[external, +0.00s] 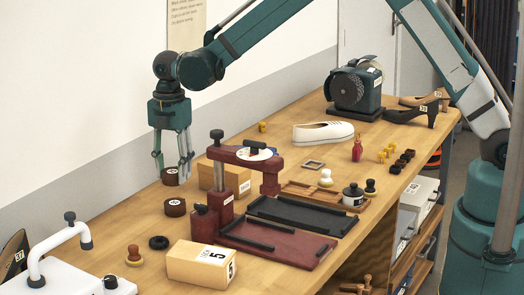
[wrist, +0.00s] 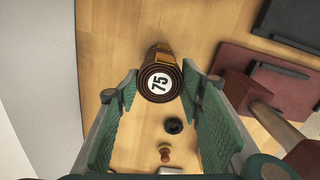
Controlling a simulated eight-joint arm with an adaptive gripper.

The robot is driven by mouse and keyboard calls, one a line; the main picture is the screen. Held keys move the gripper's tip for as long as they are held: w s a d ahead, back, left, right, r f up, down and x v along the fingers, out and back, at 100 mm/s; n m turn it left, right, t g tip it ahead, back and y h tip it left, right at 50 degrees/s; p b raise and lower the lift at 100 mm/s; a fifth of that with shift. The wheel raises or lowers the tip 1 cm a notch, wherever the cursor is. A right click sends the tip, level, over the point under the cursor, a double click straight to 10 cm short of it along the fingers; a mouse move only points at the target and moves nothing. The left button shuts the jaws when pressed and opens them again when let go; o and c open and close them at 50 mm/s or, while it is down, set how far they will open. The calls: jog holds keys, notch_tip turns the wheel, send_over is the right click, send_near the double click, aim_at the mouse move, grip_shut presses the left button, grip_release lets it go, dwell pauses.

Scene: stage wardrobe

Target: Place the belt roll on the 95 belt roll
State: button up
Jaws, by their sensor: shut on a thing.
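My gripper (external: 174,168) points down above the left part of the table and is shut on a dark brown belt roll (external: 170,177). In the wrist view this belt roll (wrist: 160,83) lies between the fingertips, its round white label reading 75 facing the camera. Another brown belt roll (external: 175,208), likely the 95 one, stands on the table below the held roll, slightly right in the external view. A gap shows between the two rolls there. In the wrist view the lower roll is mostly or wholly hidden; I cannot tell which.
A dark red press (external: 222,190) stands close to the right of the rolls, with a cardboard box (external: 210,175) behind it. A black ring (external: 159,242), a small stamp (external: 134,256) and a box marked 5 (external: 201,263) lie in front. The wall is at the left.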

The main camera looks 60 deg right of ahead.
aim_at(175, 202)
jog(key=shift+f, duration=1.15)
jog(key=shift+f, duration=1.85)
jog(key=shift+f, duration=0.25)
jog(key=o, duration=1)
jog(key=shift+r, duration=0.1)
jog(key=shift+c, duration=0.2)
jog(key=shift+r, duration=0.1)
notch_tip(175, 202, up, 12)
jog(key=shift+r, duration=0.1)
